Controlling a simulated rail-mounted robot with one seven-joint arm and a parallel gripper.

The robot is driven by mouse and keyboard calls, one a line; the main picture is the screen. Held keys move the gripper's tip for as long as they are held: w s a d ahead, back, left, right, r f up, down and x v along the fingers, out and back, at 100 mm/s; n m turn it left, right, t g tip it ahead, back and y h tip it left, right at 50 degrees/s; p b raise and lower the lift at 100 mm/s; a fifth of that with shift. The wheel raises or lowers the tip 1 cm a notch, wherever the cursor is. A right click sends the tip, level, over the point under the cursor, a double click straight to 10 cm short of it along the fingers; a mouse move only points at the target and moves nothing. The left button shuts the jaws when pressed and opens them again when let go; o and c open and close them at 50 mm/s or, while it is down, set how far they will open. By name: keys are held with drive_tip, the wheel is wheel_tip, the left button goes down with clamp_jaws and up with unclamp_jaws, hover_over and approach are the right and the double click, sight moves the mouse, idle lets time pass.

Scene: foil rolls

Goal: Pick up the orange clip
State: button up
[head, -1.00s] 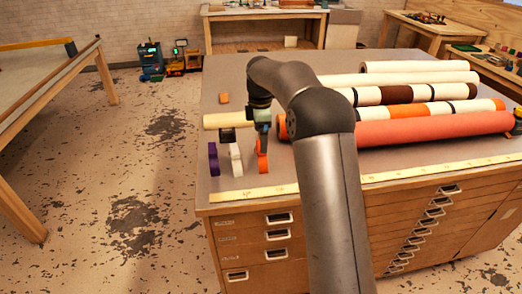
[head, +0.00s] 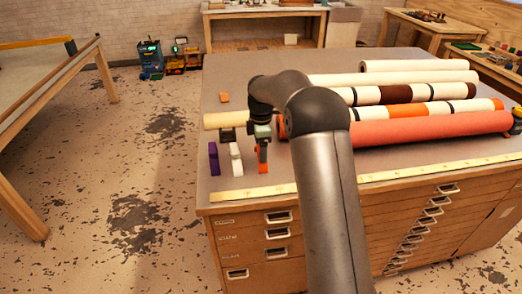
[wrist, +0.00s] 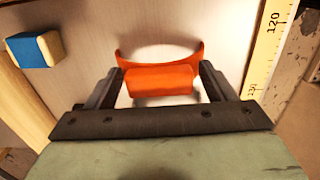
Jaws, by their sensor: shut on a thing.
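The orange clip (head: 263,169) stands on the grey tabletop near the front left, mostly hidden behind my gripper in the head view. In the wrist view the orange clip (wrist: 160,80) is a curved piece with its body between my two fingers. My gripper (head: 262,158) is down at the clip and shut on it; the fingers (wrist: 160,85) touch its two sides. I cannot tell any gap between clip and table. A white clip (head: 236,161) and a purple clip (head: 213,159) stand to its left.
Several long rolls, including a red-orange one (head: 430,127), lie to the right. A yellow measuring strip (head: 240,195) runs along the front edge. A blue-sided block (wrist: 35,50) lies nearby. A small orange block (head: 224,97) lies farther back.

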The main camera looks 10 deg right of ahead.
drive_tip(key=shift+f, duration=0.15)
drive_tip(key=shift+r, duration=0.25)
drive_tip(key=shift+c, duration=0.6)
wheel_tip(320, 180, up, 2)
drive_tip(key=shift+r, duration=0.15)
drive_tip(key=c, duration=0.6)
drive_tip(key=s+r+b, duration=0.1)
drive_tip(key=s+r, duration=0.2)
drive_tip(key=s, duration=0.1)
drive_tip(key=s+d+r+b, duration=0.1)
drive_tip(key=s+r+b, duration=0.1)
drive_tip(key=s, duration=0.3)
drive_tip(key=s+r+b, duration=0.1)
drive_tip(key=s+r, duration=0.4)
drive_tip(key=shift+d+r, duration=0.1)
drive_tip(key=shift+d, duration=0.1)
